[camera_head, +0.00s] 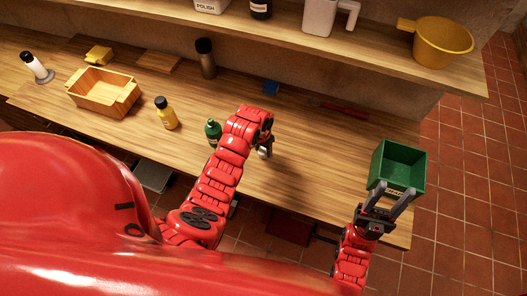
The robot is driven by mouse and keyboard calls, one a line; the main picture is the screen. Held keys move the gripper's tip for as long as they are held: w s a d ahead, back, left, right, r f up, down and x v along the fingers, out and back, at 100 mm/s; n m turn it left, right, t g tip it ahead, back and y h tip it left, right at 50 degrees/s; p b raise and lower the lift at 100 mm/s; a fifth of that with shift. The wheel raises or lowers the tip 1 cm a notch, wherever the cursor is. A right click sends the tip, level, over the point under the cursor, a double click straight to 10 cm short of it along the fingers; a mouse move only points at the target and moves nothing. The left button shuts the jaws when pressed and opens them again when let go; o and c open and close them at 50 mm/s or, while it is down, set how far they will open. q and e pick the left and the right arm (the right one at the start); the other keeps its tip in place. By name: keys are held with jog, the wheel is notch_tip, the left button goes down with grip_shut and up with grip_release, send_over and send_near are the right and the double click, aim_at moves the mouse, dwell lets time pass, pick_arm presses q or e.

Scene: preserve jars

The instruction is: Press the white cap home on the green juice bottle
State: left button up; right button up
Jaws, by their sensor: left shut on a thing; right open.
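The green juice bottle (213,133) stands upright on the workbench, in the middle, partly hidden by my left arm. Its top looks dark green. My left gripper (264,148) points down over the bench, to the right of the bottle and apart from it. It is shut on a small pale thing that looks like the white cap (264,153), mostly hidden by the gripper. My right gripper (390,198) is open and empty, at the near side of the green bin.
The green bin (404,158) stands at the bench's right end. A yellow bottle (166,113), a wooden crate (92,104) and a white bottle with a black top (37,68) are on the left. A dark cylinder (205,58) and blue block (271,88) stand behind.

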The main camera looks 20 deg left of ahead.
aim_at(265, 153)
pick_arm(q)
grip_shut()
jog(key=shift+r+b, duration=0.4)
jog(key=shift+b, duration=0.05)
notch_tip(265, 153, up, 2)
jog(key=shift+w+r+b, duration=0.1)
jog(key=shift+w+b, duration=0.05)
jog(key=shift+b, duration=0.9)
jog(key=shift+s+d+r, duration=0.15)
jog(key=shift+s+d, duration=0.25)
jog(key=shift+s, duration=0.4)
jog(key=s+d+p, duration=0.1)
jog(key=s, duration=0.1)
jog(key=s+d+r+p, duration=0.1)
jog(key=s, duration=0.1)
jog(key=shift+s+d+r, duration=0.1)
jog(key=shift+d+r, duration=0.1)
jog(key=s+d, duration=0.1)
jog(key=s, duration=0.1)
jog(key=s+d+p, duration=0.1)
jog(key=s+d, duration=0.1)
jog(key=s, duration=0.1)
jog(key=s+d+p, duration=0.1)
jog(key=s, duration=0.1)
jog(key=shift+s+d+r, duration=0.15)
jog(key=shift+s+r, duration=0.05)
jog(key=shift+s, duration=0.15)
jog(key=shift+s+d, duration=0.2)
jog(key=shift+s, duration=0.15)
